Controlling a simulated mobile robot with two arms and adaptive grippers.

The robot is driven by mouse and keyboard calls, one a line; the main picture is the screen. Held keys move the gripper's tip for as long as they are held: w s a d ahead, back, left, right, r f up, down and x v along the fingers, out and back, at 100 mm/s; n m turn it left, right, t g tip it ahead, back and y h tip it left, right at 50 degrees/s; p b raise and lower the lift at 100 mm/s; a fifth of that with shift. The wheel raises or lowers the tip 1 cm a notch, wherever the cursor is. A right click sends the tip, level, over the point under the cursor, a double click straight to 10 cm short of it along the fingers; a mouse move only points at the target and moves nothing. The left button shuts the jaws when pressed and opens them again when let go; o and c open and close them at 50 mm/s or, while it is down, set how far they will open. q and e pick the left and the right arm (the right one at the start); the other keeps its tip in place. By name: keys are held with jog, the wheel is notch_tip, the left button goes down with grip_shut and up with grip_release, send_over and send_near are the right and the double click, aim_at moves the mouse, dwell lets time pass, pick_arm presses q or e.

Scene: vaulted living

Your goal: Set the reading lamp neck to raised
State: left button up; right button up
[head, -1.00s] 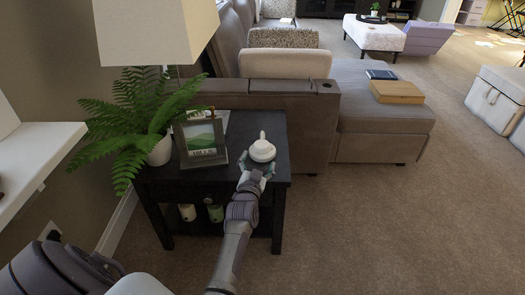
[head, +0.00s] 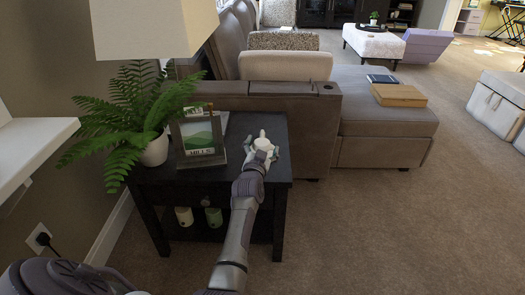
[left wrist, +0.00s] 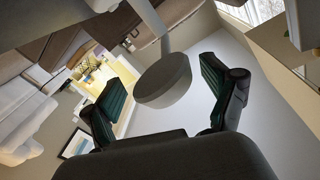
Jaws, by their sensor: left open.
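The white reading lamp (head: 263,143) is on the dark side table, near its right edge. In the left wrist view its round part (left wrist: 163,80) shows as a shaded grey disc, with a pale neck (left wrist: 150,16) running up out of the frame. My left gripper (head: 262,154) is at the near side of the lamp, with its fingers spread. In the left wrist view the two dark fingers stand apart on either side of the disc, with gaps visible. The gripper hides the lamp's near lower part. My right gripper is not in view.
A framed picture (head: 199,140) stands left of the lamp on the side table (head: 223,177). A potted fern (head: 133,110) and a large lampshade (head: 150,28) are further left. The sofa arm (head: 300,112) rises behind and right. Open carpet (head: 400,230) lies to the right.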

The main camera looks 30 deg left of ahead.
pick_arm(q)
jog(key=shift+w+a+r, duration=0.1)
jog(key=shift+w, duration=0.05)
grip_shut()
dwell(0.4)
